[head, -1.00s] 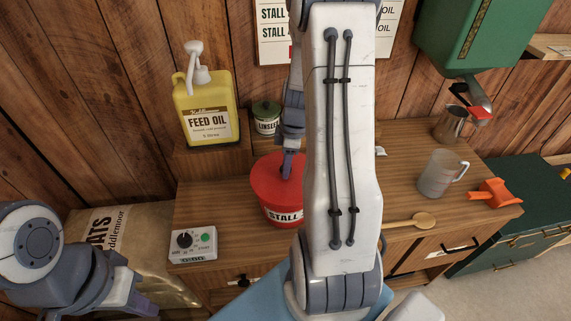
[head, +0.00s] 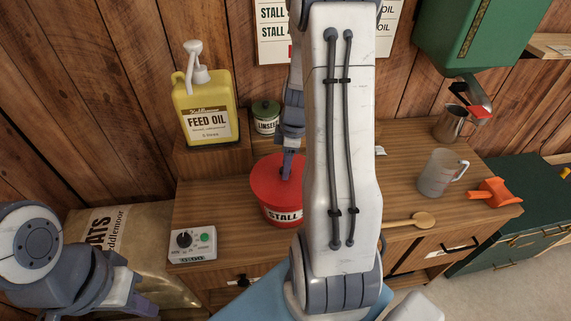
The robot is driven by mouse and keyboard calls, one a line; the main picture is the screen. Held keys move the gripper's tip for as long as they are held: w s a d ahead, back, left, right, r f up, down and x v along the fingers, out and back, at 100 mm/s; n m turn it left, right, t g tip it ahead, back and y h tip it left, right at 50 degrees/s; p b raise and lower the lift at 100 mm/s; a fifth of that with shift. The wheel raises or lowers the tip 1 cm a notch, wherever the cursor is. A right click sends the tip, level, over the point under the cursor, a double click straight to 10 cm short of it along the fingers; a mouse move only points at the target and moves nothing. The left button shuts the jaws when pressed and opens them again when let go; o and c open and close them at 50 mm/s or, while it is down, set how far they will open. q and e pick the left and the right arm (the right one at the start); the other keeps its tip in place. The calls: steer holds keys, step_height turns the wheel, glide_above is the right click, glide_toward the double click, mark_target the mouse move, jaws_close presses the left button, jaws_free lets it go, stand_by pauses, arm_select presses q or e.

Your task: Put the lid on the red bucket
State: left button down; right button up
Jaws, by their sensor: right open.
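The red bucket (head: 270,214), marked STALL, stands on the wooden counter, partly hidden by my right arm. A flat red lid (head: 268,182) covers its top; it looks level, but I cannot tell whether the rim is fully seated all round. My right gripper (head: 288,170) points down at the middle of the lid, open, with its fingers partly hidden by my arm. My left gripper (head: 142,304) is low at the left, away from the bucket, and its fingers are too unclear to read.
A yellow feed oil jug (head: 206,108) and a linseed tin (head: 265,118) stand on a raised shelf behind. A control box (head: 192,245) sits front left.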

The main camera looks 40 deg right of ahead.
step_height(320, 180, up, 10)
steer(key=s+d+p, duration=0.1)
steer(key=p, duration=0.6)
stand_by(0.7)
steer(key=a+b, duration=0.6)
steer(key=a, duration=1.4)
steer(key=s+a+f+m+g+b, duration=0.1)
steer(key=s+a+b, duration=0.3)
steer(key=s+a, duration=0.8)
steer(key=s+m, duration=0.1)
steer(key=s, duration=0.2)
steer(key=shift+a, duration=0.15)
